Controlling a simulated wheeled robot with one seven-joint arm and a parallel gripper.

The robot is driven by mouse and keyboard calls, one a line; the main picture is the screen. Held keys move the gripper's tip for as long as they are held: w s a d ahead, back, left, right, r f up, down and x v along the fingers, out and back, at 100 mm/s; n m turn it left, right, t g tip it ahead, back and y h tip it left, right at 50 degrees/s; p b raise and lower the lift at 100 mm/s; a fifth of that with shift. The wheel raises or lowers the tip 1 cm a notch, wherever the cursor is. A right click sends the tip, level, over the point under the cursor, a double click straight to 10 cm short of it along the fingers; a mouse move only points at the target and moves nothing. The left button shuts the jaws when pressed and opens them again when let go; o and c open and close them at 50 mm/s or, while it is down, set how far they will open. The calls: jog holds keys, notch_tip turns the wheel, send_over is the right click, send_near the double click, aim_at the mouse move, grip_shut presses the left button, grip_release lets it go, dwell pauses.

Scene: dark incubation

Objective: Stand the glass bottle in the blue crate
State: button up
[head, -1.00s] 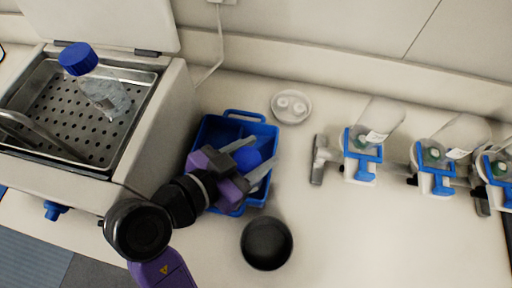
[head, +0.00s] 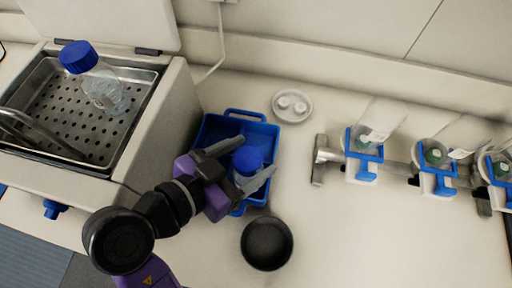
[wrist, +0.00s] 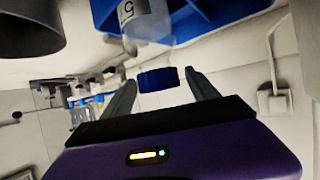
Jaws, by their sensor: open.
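A clear glass bottle with a blue cap (head: 247,160) stands in the front part of the blue crate (head: 262,130). In the wrist view its cap (wrist: 158,79) and its labelled glass body (wrist: 150,22) show against the crate wall (wrist: 195,20). My gripper (head: 240,163) is open, with one finger on each side of the cap. In the wrist view the fingers (wrist: 160,88) have visible gaps to the cap. The bottle's base is hidden. A second blue-capped glass bottle (head: 105,90) stands in the perforated metal bath at the left.
The bath (head: 150,80) has an open lid and a metal handle inside. A dark round bowl (head: 267,243) stands just in front of the crate. A small white dish (head: 291,105) lies behind it. Several clear flasks in blue clamps (head: 363,155) line the right side. The front right bench is clear.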

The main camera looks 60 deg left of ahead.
jog(key=v, duration=0.9)
jog(key=shift+s+b, duration=0.2)
jog(key=shift+b, duration=0.15)
jog(key=shift+d+r, duration=0.1)
